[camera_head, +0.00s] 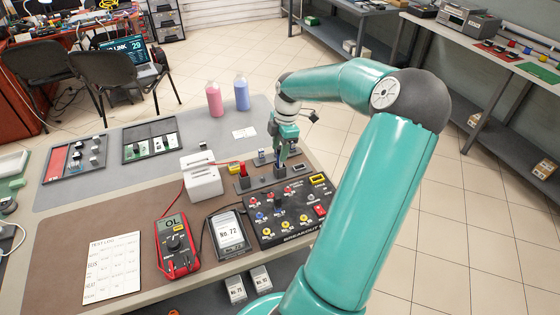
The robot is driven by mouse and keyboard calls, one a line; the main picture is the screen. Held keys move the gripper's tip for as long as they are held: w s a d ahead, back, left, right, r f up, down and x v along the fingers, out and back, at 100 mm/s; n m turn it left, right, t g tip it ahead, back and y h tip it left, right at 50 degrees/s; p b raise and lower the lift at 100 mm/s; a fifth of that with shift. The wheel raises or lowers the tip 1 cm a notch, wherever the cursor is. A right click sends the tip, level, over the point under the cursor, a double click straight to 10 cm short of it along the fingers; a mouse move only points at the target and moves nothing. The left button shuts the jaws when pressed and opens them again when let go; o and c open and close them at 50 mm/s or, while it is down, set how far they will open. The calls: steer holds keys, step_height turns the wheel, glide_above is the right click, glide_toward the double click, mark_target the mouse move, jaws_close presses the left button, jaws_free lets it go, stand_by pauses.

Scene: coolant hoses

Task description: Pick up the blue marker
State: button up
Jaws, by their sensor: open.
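My gripper (281,158) points down over a dark grey holder block (262,179) behind the breakout box, with its jaws open. A small dark blue upright piece, which looks like the blue marker (279,167), shows between or just behind the fingertips. Most of it is hidden by the gripper, and I cannot tell if the fingers touch it. A red marker-like piece (243,170) stands upright at the left end of the same block.
The black breakout box (290,212) with knobs sits just in front. A white box (202,178), a red multimeter (177,246) and a No. 72 unit (230,233) stand left. Pink (214,100) and blue (241,94) bottles stand behind. The grey mat between is mostly clear.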

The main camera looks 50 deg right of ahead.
steer(key=shift+w+a+f, duration=0.15)
steer(key=shift+f, duration=0.85)
steer(key=shift+c, duration=0.4)
jaws_close()
steer(key=shift+r, duration=0.1)
step_height(320, 180, up, 10)
steer(key=shift+f, duration=0.1)
